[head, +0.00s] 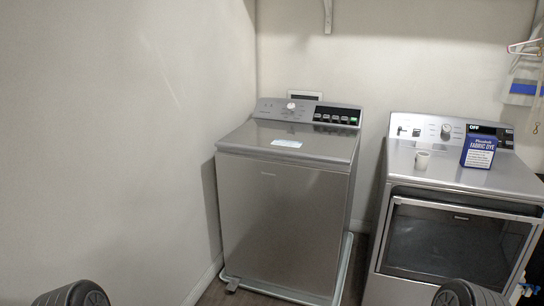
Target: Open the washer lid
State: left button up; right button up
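The top-load washer (280,220) stands in the middle of the head view, against the back wall. Its grey lid (255,139) lies flat and closed on top, with a light label on it. The control panel (308,112) with a white knob and a row of buttons rises behind the lid. Dark rounded parts of my arms show at the bottom left and bottom right edges, well in front of the washer. Neither gripper's fingers are in the picture.
A wall is close on the washer's left. The washer stands in a shallow tray (270,291). Hangers (526,47) hang at the upper right.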

aim_at(330, 144)
jog(key=i, duration=2.1)
jog(key=z, duration=0.55)
jog(key=i+j, duration=0.05)
